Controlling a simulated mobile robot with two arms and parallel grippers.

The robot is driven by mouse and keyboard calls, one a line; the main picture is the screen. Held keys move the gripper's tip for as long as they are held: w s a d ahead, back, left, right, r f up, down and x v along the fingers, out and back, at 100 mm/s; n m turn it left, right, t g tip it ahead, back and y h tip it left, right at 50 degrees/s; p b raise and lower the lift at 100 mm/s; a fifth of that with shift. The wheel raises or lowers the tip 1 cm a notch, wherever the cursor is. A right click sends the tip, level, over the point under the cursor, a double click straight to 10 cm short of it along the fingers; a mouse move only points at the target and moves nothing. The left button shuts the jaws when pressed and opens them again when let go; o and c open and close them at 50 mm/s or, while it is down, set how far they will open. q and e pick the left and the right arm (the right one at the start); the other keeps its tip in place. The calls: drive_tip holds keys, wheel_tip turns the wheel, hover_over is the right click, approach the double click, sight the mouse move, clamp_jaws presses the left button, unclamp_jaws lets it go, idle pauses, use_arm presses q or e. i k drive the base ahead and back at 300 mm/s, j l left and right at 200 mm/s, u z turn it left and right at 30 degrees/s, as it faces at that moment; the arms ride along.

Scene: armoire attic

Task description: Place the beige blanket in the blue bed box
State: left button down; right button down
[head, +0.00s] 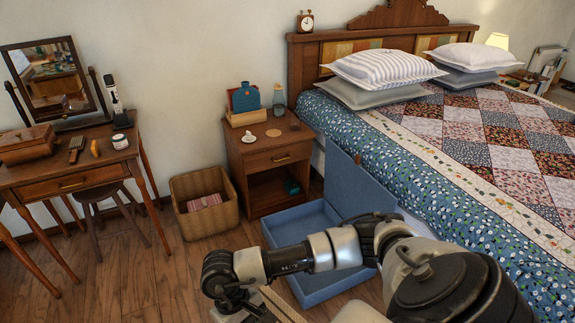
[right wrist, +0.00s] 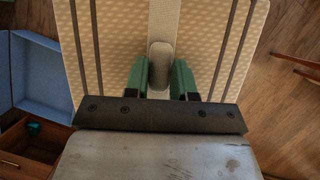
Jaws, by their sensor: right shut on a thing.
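The beige blanket (right wrist: 115,45), with darker stripes, fills the upper middle of the right wrist view. My right gripper (right wrist: 160,75) is shut on it, with green fingers either side of a raised grey-beige part. In the head view my right arm reaches across the bottom, and its gripper end is largely cut off by the lower edge. The blue bed box (head: 290,232) is open on the floor beside the bed, with its blue lid (head: 352,183) upright; my arm hides part of it. It also shows at the left of the right wrist view (right wrist: 42,75). My left gripper is in neither view.
A nightstand (head: 262,162) stands behind the box, with a wicker basket (head: 205,222) to its left. A dressing table (head: 75,180) with a stool (head: 110,200) is at far left. The quilted bed (head: 470,150) borders the box on the right. Wooden floor lies clear at lower left.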

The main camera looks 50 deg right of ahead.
sight(304, 235)
drive_tip(key=i+z, duration=0.2)
drive_tip(key=i, duration=0.4)
drive_tip(key=i+z, duration=0.2)
drive_tip(key=i, duration=0.35)
drive_tip(key=i+j+z, duration=0.2)
drive_tip(key=i, duration=0.35)
drive_tip(key=i+z, duration=0.3)
drive_tip(key=z, duration=0.15)
drive_tip(key=i+z, duration=0.35)
drive_tip(key=z, duration=0.15)
drive_tip(key=i+j+z, duration=0.25)
drive_tip(key=z, duration=0.2)
drive_tip(key=i+j+z, duration=0.3)
drive_tip(key=z, duration=0.15)
